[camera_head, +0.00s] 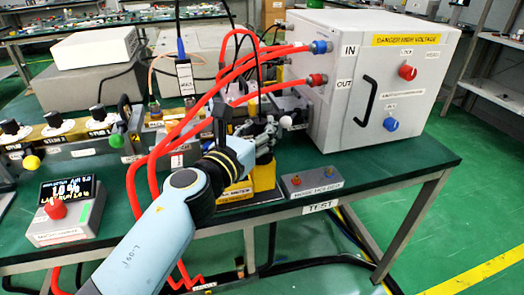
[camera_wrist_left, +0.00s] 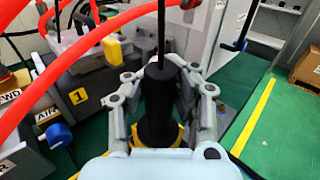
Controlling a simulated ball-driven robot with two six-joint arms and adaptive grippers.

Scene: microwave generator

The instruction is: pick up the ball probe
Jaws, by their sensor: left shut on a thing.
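My left gripper (camera_head: 268,132) is over the green bench, in front of the white high-voltage box. In the left wrist view, its jointed fingers (camera_wrist_left: 165,100) are closed around a thick black cylinder, which I take to be the ball probe's handle (camera_wrist_left: 160,105). A thin black rod (camera_wrist_left: 161,35) rises from the handle's top. The handle stands roughly upright in that view. In the head view, my gripper largely hides the handle. My right gripper is in neither view.
A readout unit (camera_head: 68,212) is at the left.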

